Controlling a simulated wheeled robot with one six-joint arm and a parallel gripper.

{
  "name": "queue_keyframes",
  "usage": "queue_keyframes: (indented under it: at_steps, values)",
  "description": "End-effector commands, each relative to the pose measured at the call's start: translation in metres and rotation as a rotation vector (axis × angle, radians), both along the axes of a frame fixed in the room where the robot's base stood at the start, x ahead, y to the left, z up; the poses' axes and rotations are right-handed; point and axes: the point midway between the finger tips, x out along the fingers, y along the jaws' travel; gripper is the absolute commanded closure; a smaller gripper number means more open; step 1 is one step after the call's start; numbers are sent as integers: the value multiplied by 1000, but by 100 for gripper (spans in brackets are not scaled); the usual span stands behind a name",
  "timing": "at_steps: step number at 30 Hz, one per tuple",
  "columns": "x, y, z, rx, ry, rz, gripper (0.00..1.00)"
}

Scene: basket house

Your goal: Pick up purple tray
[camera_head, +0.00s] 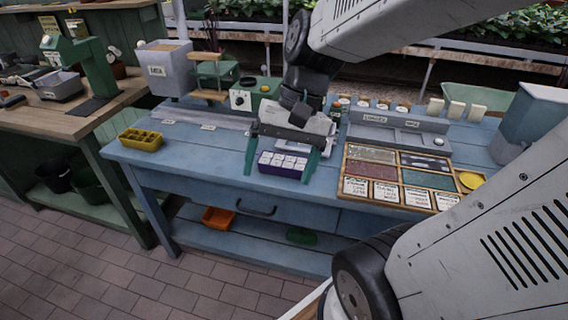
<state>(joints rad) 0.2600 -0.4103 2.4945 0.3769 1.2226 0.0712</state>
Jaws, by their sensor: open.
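The purple tray (281,169) lies at the front edge of the blue table (232,170). It is small and box-shaped, with several pale cells or labels on top. My gripper (284,165) is over it, with its two green fingers pointing down. One finger shows at the left side of the tray and the other at its right side. The fingers are apart, and I cannot tell whether they touch the tray. The tray appears to rest on the table.
A yellow tray (141,139) sits at the table's left end. A wooden compartment box (398,205) stands to the right, with a yellow dish (471,180) beside it. A green device (257,94) is behind. An orange bin (218,217) is on the lower shelf. The table between the yellow and purple trays is clear.

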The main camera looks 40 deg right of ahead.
Motion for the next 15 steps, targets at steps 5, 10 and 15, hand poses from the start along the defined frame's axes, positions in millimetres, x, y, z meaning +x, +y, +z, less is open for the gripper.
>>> queue_keyframes:
  at_steps: [5,10,15]
  values:
    - [54,-24,-30,268,146,-383,11]
    - [103,-68,-65,521,252,-765,11]
    - [138,-133,-110,763,333,-1151,11]
